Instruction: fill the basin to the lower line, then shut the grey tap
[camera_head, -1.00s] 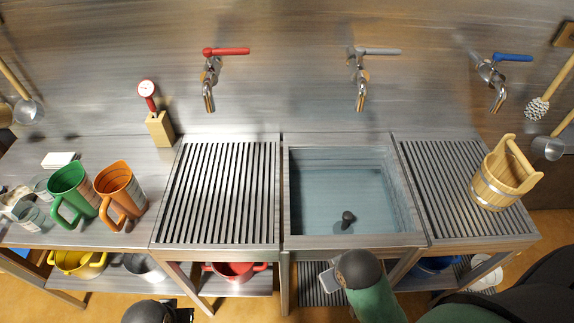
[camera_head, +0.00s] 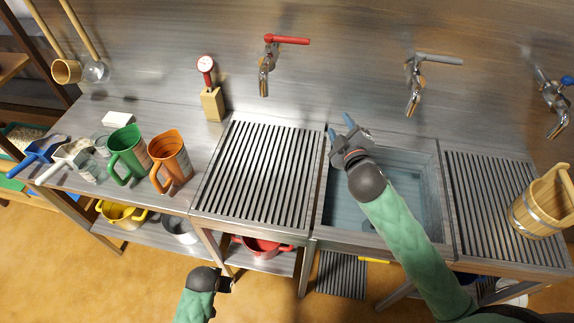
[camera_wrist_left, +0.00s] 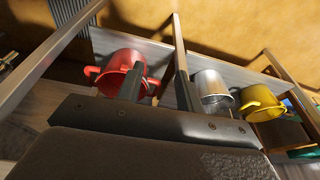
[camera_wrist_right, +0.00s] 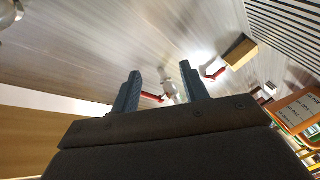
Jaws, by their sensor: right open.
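The basin (camera_head: 432,185) is sunk in the steel counter, with clear bluish water in it; my right arm hides part of it. I cannot make out its lower line. The grey tap (camera_head: 414,98) is on the wall above, its grey lever (camera_head: 440,59) pointing right; I see no stream from its spout. My right gripper (camera_head: 341,125) is open and empty over the basin's back left corner, apart from the tap; its fingers (camera_wrist_right: 160,90) show in the right wrist view. My left gripper (camera_head: 229,285) is low in front of the counter, open and empty in the left wrist view (camera_wrist_left: 157,85).
A red-levered tap (camera_head: 264,80) and a blue-levered tap (camera_head: 557,97) flank the grey one. Slatted racks lie on both sides of the basin. A wooden bucket (camera_head: 540,208) stands right; green (camera_head: 127,150) and orange (camera_head: 172,158) jugs stand left. A red pot (camera_head: 262,248) is below.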

